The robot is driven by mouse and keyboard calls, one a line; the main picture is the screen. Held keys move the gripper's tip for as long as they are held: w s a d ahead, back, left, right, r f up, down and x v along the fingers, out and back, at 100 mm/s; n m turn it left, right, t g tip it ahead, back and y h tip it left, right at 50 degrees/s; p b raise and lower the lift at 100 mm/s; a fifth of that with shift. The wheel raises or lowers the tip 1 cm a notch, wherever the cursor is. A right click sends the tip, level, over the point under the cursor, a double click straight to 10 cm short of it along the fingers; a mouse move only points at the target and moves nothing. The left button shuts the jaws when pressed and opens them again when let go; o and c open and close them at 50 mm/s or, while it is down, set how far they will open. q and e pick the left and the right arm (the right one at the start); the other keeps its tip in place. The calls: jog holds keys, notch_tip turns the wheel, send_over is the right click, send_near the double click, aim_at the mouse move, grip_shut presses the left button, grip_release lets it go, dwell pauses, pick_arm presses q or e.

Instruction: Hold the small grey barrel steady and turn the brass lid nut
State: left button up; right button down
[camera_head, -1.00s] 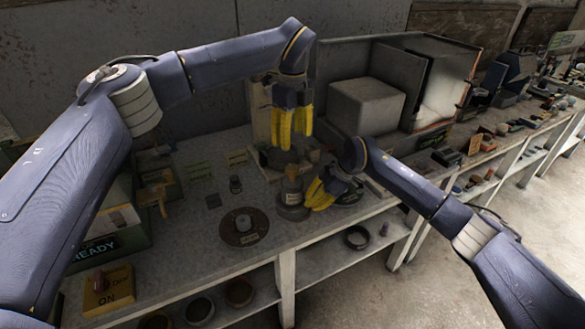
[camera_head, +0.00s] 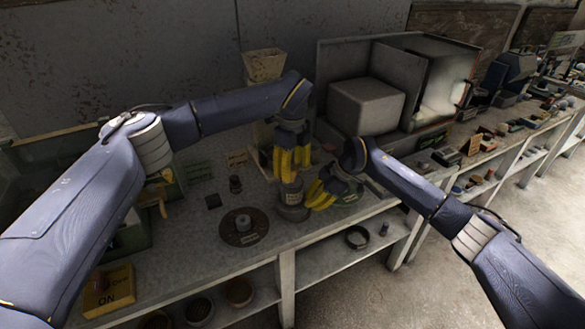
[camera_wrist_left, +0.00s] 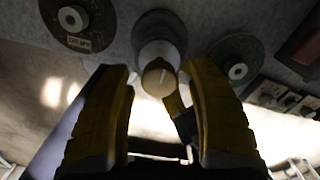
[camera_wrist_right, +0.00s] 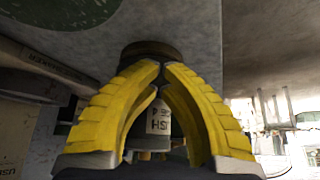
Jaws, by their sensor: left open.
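The small grey barrel (camera_head: 291,199) stands upright on a round dark base on the bench, with a pale label on its side. In the left wrist view the brass lid nut (camera_wrist_left: 157,78) sits on top of the barrel (camera_wrist_left: 157,32). My left gripper (camera_head: 291,178) points down over the barrel, open, its fingers on either side of the nut with gaps. My right gripper (camera_head: 309,202) is low at the barrel's right side. In the right wrist view its fingertips (camera_wrist_right: 161,68) nearly meet; the label shows between the fingers. Whether they grip the barrel is unclear.
A large grey box with a block (camera_head: 366,105) stands behind. Bench front edge is close.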

jog(key=shift+s+f, duration=0.1)
jog(key=shift+f, duration=0.05)
pick_arm(q)
grip_shut()
dwell(0.4)
jog(key=shift+m, duration=0.3)
jog(key=m, duration=0.4)
jog(key=shift+m, duration=0.3)
pick_arm(e)
jog(key=shift+a, duration=0.1)
pick_arm(q)
jog(key=m, duration=0.4)
jog(key=shift+m, duration=0.3)
jog(key=m, duration=0.5)
jog(key=shift+d+m, duration=0.1)
jog(key=shift+m, duration=2.4)
